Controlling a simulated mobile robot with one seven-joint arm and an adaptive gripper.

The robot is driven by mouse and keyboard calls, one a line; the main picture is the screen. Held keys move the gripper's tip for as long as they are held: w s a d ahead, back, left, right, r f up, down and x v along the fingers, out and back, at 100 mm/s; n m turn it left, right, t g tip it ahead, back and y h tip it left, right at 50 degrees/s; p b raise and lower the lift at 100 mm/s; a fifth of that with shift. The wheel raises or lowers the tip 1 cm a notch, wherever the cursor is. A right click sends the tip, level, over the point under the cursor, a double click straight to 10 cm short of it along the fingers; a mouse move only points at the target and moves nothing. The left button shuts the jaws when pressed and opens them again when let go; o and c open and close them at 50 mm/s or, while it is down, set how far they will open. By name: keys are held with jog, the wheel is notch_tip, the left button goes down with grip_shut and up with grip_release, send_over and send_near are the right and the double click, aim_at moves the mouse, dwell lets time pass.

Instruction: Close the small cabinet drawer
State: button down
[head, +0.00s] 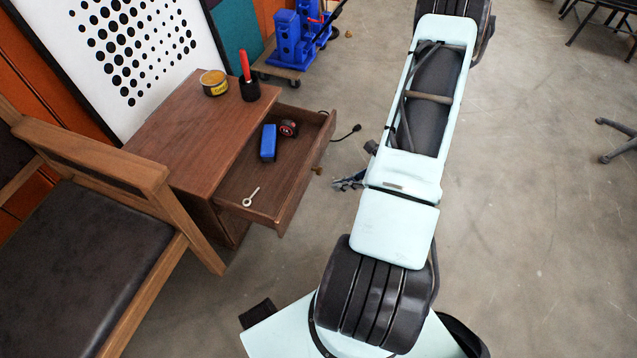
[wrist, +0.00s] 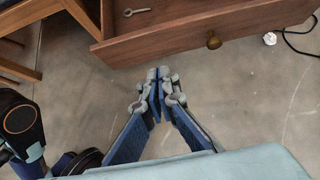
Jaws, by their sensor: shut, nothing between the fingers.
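The small brown wooden cabinet (head: 190,130) stands at the left in the head view. Its drawer (head: 296,185) is pulled out toward my arm and holds a blue box, a small round dark item and a white eye bolt. The drawer front (wrist: 190,38) with a round brass knob (wrist: 213,40) shows at the top of the wrist view. My gripper (wrist: 158,72) is shut and empty, apart from the drawer front and left of the knob in the wrist view. In the head view my gripper (head: 347,183) is mostly hidden behind my arm, right of the drawer.
A wooden armchair (head: 90,240) with a dark seat stands close to the cabinet's near side. A tin (head: 214,83) and a black holder (head: 249,90) with a red handle stand on the cabinet top. A black cable (head: 347,133) lies beyond the drawer.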

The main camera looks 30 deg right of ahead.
aim_at(298, 189)
jog(key=shift+w+a+r+b+x, duration=0.2)
jog(key=shift+w+r+b+x, duration=0.25)
jog(key=shift+x, duration=1.6)
jog(key=shift+w+a+r+b+x, duration=0.1)
jog(key=shift+a+r+b+x, duration=0.35)
jog(key=shift+x, duration=1.6)
jog(key=shift+w+r+b+x, duration=0.25)
jog(key=shift+b+x, duration=0.45)
jog(key=shift+x, duration=1.35)
jog(key=shift+f, duration=0.1)
jog(key=shift+w, duration=0.1)
